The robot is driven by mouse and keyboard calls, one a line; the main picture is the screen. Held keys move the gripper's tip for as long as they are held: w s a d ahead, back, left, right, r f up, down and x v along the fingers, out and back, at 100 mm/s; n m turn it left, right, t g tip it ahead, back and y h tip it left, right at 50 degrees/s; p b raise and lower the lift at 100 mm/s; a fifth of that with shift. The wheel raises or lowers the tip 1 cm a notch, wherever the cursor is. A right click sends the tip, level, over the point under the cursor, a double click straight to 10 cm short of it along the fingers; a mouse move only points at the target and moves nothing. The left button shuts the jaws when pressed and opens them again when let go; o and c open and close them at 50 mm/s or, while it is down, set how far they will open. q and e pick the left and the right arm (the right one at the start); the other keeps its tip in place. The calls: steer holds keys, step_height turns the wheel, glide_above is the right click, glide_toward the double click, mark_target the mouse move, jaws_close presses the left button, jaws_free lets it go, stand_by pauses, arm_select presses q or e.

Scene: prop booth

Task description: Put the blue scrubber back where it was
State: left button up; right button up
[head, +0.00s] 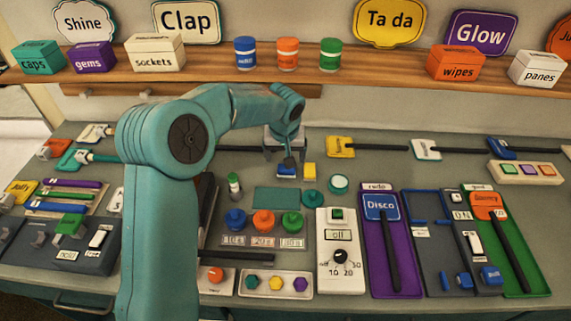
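A small blue block with a pale underside, which looks like the blue scrubber (286,172), sits near the middle of the table. My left gripper (289,162) points down right at its top. The fingers are small and dark here, and I cannot tell whether they grip the block or only touch it. A yellow block (309,173) stands close by on the right. A teal mat (276,198) lies bare just in front. My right gripper is not in view.
Blue, orange and green knobs (263,221) and a dial box (337,250) are nearer. A purple tray (391,250) is at the right. A wooden shelf (380,72) runs behind.

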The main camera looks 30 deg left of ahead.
arm_select(q)
steer(key=shift+v, duration=2.35)
steer(key=shift+w, duration=0.1)
